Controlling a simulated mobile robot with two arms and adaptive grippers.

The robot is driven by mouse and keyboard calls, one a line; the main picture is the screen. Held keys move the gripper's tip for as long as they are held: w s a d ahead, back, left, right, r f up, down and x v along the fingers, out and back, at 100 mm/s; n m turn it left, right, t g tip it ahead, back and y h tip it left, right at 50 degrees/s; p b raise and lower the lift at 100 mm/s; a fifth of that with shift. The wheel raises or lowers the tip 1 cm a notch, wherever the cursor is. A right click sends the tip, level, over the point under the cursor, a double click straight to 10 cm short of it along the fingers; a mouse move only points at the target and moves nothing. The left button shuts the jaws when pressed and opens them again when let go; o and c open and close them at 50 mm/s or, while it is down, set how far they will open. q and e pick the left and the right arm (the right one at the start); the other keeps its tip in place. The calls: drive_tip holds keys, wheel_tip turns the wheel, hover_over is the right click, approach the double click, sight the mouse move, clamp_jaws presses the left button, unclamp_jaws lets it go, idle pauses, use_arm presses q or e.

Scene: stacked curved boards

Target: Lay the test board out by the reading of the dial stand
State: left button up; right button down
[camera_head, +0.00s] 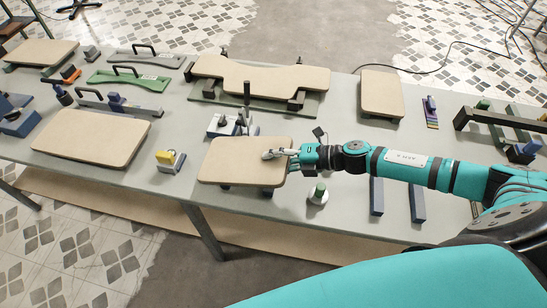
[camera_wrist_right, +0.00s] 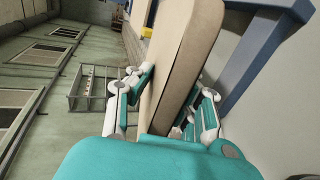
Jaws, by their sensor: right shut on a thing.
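My right gripper (camera_head: 284,154) is shut on the right edge of a beige rounded board (camera_head: 232,166) at the table's front middle. In the right wrist view the same board (camera_wrist_right: 188,50) stands between the two fingers (camera_wrist_right: 172,105). Dark supports show under the board, and I cannot tell whether it rests on them. A small white device with a dark upright post (camera_head: 222,127) stands just behind the board, partly hidden by it. I cannot tell whether it is the dial stand, and no reading is legible. My left gripper is not in view.
Other beige boards lie at the left front (camera_head: 92,137), far left (camera_head: 42,52), back middle (camera_head: 262,78) and back right (camera_head: 381,93). A yellow-and-grey block (camera_head: 171,160) and a green-topped knob (camera_head: 318,194) flank the held board. Blue bars (camera_head: 417,203) lie at the right front.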

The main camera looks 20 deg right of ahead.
drive_tip(key=shift+f+b, duration=1.85)
drive_tip(key=shift+f, duration=0.45)
drive_tip(key=shift+w+d+b, duration=0.3)
drive_tip(key=shift+w+d, duration=0.35)
drive_tip(key=shift+w, duration=0.3)
idle(0.6)
drive_tip(key=c, duration=0.9)
unclamp_jaws()
drive_tip(key=shift+c, duration=0.2)
drive_tip(key=shift+f, duration=0.3)
drive_tip(key=shift+r+p, duration=0.15)
drive_tip(key=shift+p, duration=0.2)
drive_tip(key=shift+w+a+r+g+h+p, duration=0.1)
drive_tip(key=shift+w+a+g+h+p, duration=0.25)
drive_tip(key=shift+p, duration=1.65)
drive_tip(key=shift+s+g+h+p, duration=0.1)
drive_tip(key=shift+g+h+p, duration=0.3)
drive_tip(key=shift+p, duration=1.6)
